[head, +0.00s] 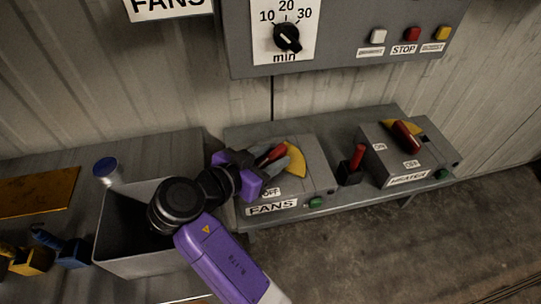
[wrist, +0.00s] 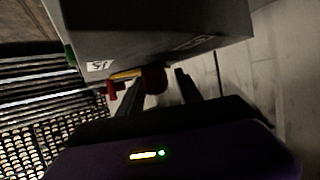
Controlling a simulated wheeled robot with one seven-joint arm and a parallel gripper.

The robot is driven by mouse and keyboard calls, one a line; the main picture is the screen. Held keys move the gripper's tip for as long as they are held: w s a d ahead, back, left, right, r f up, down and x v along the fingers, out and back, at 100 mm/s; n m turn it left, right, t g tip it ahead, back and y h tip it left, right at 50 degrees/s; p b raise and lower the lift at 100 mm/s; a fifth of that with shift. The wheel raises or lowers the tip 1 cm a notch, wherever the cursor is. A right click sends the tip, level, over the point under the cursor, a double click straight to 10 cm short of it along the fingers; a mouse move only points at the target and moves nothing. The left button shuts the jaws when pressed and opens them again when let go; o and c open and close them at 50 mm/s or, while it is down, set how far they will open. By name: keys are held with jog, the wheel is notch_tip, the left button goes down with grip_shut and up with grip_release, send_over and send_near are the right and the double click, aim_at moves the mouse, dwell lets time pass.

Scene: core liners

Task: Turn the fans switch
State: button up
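The FANS switch box (head: 318,178) is a grey box on the bench, with a yellow dial plate (head: 295,160), a FANS label, an OFF label and a green button. Its red handle (head: 273,153) is partly hidden by my gripper. My gripper (head: 280,160) is at the top of this box, reaching in from the left. In the wrist view, the rounded red handle end (wrist: 154,79) shows between my two dark fingers (wrist: 160,90). The fingers are spread apart with a visible gap on the right side. Contact with the handle cannot be made out.
The HEATER switch box (head: 405,160) with a red handle stands to the right. A small dark block with a red lever (head: 355,162) stands between the boxes. A grey control panel (head: 340,30) hangs above. A grey open bin (head: 135,265) is at left.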

aim_at(271, 156)
notch_tip(271, 156, up, 20)
dwell(0.6)
